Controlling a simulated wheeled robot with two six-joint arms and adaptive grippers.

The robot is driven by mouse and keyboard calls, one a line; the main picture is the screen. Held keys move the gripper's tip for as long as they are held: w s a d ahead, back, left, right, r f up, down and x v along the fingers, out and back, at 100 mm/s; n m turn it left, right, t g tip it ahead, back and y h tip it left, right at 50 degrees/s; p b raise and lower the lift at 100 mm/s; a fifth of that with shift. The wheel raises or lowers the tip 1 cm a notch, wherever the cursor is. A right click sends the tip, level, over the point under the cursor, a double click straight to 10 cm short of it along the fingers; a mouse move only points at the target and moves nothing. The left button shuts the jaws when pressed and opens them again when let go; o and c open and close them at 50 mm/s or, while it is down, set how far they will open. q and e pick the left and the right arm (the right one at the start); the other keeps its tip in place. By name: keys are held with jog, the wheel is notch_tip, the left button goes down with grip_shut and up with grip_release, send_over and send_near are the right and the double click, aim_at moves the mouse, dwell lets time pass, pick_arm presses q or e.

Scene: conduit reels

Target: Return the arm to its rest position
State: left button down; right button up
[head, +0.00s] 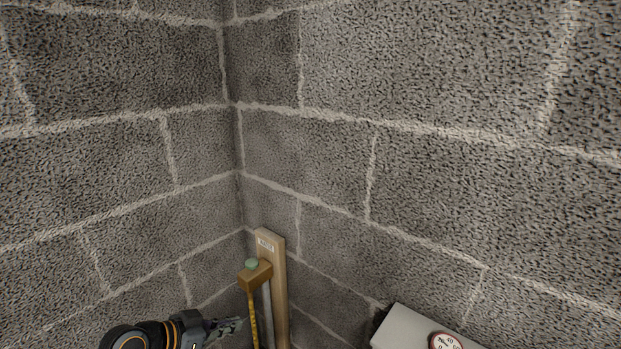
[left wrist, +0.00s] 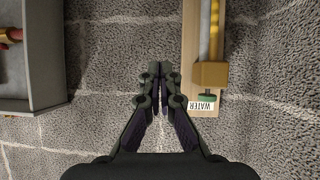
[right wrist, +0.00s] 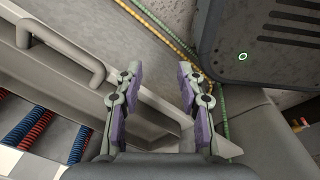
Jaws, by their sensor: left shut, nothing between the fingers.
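My left gripper (head: 236,325) is low in the head view, at the end of my dark arm, left of a wooden board. In the left wrist view its fingertips (left wrist: 160,70) are together with nothing between them. It appears apart from everything around it. My right gripper (right wrist: 158,72) shows only in the right wrist view. Its two fingers stand apart and hold nothing, in front of a grey panel edge. The head view does not show my right arm.
A wooden board (head: 279,300) with a WATER label (left wrist: 201,105) carries a brass-coloured block (head: 255,276) near the wall corner. A grey box with a gauge (head: 445,342) is at lower right. A handle (right wrist: 62,42) and coiled hoses (right wrist: 36,124) lie near my right gripper.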

pick_arm(q)
jog(key=s+d+f+n+g+y, duration=0.2)
jog(key=s+f+g+y, duration=0.15)
jog(key=s+f, duration=0.65)
jog(key=s+a+f+n+g+y, duration=0.1)
jog(key=s+a+n+y, duration=0.2)
jog(key=s, duration=0.3)
jog(key=s+a+f+n+g+y, duration=0.1)
jog(key=s+a+n+y, duration=0.15)
jog(key=s, duration=0.35)
notch_tip(320, 180, down, 24)
jog(key=s+a+g, duration=0.1)
jog(key=a, duration=0.1)
jog(key=s+a+f+g, duration=0.1)
jog(key=s+f, duration=1.7)
jog(key=s, duration=0.1)
jog(key=shift+s+a+f, duration=0.2)
jog(key=shift+s+a, duration=0.05)
jog(key=shift+a, duration=0.1)
